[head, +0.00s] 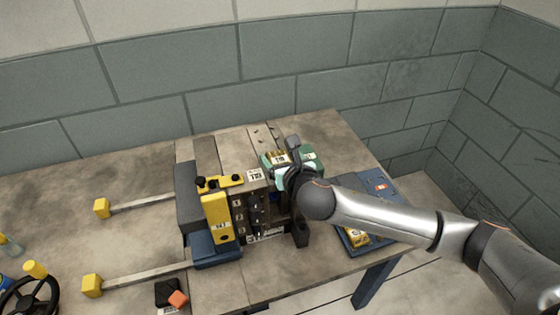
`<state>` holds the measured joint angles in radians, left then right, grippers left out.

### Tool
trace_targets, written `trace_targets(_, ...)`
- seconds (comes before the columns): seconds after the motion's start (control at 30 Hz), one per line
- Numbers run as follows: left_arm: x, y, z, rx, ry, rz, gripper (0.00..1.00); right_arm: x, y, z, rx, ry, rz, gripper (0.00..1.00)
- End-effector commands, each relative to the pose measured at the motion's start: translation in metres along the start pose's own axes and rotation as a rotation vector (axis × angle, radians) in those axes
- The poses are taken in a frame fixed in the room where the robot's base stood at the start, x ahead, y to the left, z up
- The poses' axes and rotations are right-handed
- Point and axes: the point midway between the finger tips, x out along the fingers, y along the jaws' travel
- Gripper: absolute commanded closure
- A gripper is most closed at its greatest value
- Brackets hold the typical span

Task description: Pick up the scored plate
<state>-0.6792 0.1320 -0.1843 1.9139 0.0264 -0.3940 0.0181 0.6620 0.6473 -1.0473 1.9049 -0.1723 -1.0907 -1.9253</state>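I cannot tell for sure which part is the scored plate. A dark upright plate (255,214) with small fittings and labels stands in the block assembly at the bench's middle. My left gripper is not in view.
The assembly stands on a worn bench (130,240) against a block wall. Two bars with yellow ends (101,208) reach left. A black handwheel (30,298) is at lower left.

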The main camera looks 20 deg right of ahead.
Motion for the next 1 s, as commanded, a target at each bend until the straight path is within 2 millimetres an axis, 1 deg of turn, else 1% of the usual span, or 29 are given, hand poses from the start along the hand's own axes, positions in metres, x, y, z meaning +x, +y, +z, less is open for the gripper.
trace_targets(0.03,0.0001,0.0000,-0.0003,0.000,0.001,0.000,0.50,-0.0001,-0.0002,-0.0003,0.000,0.000,0.000,0.30)
trace_targets(0.07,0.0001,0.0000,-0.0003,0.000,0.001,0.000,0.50,-0.0001,-0.0002,-0.0003,0.000,0.000,0.000,0.33)
trace_targets(0.6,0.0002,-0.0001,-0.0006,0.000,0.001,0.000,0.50,-0.0002,-0.0002,-0.0006,-0.001,0.001,-0.001,0.94)
trace_targets(0.67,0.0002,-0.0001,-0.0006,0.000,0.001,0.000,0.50,-0.0002,-0.0002,-0.0007,0.000,0.001,-0.001,1.00)
trace_targets(1.0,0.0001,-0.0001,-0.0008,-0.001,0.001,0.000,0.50,-0.0004,-0.0001,0.0016,0.000,-0.004,0.000,1.00)
